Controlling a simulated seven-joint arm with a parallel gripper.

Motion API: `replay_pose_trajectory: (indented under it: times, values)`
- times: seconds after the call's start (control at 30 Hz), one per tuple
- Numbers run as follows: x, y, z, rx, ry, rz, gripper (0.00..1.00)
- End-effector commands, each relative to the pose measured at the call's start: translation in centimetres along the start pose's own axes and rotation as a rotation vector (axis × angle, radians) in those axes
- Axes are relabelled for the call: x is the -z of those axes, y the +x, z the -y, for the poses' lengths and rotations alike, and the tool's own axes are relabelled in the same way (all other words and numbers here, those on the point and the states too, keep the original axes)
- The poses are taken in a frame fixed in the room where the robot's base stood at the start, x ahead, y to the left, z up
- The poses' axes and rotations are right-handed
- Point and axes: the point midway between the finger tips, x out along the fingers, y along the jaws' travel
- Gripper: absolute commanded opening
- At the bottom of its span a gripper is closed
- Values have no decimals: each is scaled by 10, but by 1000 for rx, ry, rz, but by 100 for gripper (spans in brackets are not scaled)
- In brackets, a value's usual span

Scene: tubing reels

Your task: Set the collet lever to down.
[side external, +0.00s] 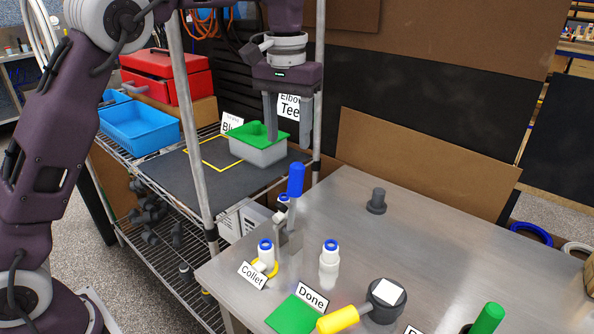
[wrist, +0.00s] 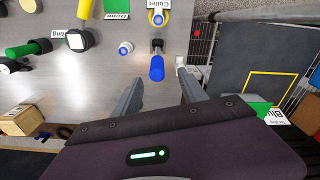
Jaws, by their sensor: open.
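The collet lever has a blue handle (side external: 296,180) that stands upright on a metal bracket (side external: 289,243) near the table's left edge. The handle also shows in the wrist view (wrist: 157,68), pointing toward my gripper. Beside the bracket, a white fitting with a blue ring (side external: 265,252) stands at a yellow ring by the Collet label (side external: 252,276). My gripper (side external: 288,125) is open and empty, pointing down, above and apart from the lever. In the wrist view my gripper (wrist: 160,93) has its fingers on either side of the handle's line.
A second white fitting (side external: 329,264) stands right of the bracket. A yellow-handled device (side external: 338,320), green Done pad (side external: 292,315) and green handle (side external: 487,318) are in front. A dark peg (side external: 376,201) stands behind. A wire shelf with a green-and-grey bin (side external: 258,148) adjoins the table.

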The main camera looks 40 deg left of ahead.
Motion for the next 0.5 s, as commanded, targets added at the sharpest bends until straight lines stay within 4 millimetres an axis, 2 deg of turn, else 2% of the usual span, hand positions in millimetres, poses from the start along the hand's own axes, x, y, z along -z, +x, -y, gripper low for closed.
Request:
replay_pose_trajectory:
  times: [0.03,0.13,0.27,0.5]
  values:
    - [9,12,-6,20,3,16,50]
    - [17,24,-12,40,3,29,50]
    - [17,42,-12,44,2,36,50]
    - [15,86,-11,42,3,34,50]
